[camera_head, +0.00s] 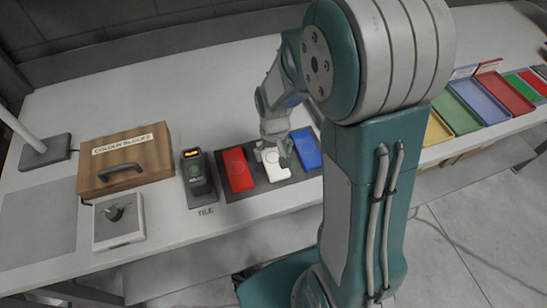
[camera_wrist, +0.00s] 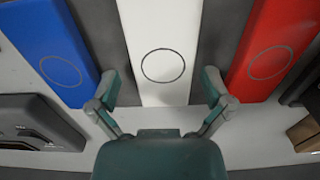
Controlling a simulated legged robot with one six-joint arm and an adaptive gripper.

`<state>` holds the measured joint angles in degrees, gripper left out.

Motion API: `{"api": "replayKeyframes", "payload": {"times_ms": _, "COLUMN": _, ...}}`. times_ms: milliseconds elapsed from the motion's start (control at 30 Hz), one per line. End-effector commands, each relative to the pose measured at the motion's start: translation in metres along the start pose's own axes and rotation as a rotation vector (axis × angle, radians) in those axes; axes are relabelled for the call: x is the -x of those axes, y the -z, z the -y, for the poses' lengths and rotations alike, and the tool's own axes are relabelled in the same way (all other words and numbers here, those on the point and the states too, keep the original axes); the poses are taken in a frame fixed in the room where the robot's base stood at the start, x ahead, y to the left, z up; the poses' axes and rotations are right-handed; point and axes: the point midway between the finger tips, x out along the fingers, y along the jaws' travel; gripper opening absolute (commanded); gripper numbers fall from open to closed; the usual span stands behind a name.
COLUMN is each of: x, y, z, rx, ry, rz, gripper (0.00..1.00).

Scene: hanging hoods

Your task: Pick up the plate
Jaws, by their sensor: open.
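A white plate (camera_head: 273,173) with a ring mark lies on a dark mat (camera_head: 262,192), between a red plate (camera_head: 238,170) and a blue plate (camera_head: 307,150). My gripper (camera_head: 274,153) is over the white plate in the head view and hides part of it. In the wrist view, my open gripper (camera_wrist: 162,88) has one finger on each side of the white plate (camera_wrist: 168,25), with nothing held. There the blue plate (camera_wrist: 55,45) is at left and the red plate (camera_wrist: 275,45) at right. Whether the fingers touch the white plate, I cannot tell.
A dark device (camera_head: 197,178) stands left of the mat, near a wooden box (camera_head: 125,158) with a handle and a white knob box (camera_head: 118,220). Coloured trays (camera_head: 480,100) stand at the right. The bench (camera_head: 225,85) behind the mat is clear.

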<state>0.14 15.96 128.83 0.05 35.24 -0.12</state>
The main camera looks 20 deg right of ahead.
Motion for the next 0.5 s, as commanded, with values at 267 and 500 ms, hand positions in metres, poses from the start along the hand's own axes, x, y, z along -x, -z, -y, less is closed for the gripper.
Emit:
{"api": "replayKeyframes", "payload": {"times_ms": 267, "x": -0.0122, "y": 0.0001, "z": 0.0009, "rx": 0.001, "ry": -0.001, "rz": 0.0, "gripper": 1.0}}
{"api": "replayKeyframes", "payload": {"times_ms": 500, "x": -0.0119, "y": 0.0001, "z": 0.0008, "rx": 0.001, "ry": -0.001, "rz": 0.0, "gripper": 0.29}}
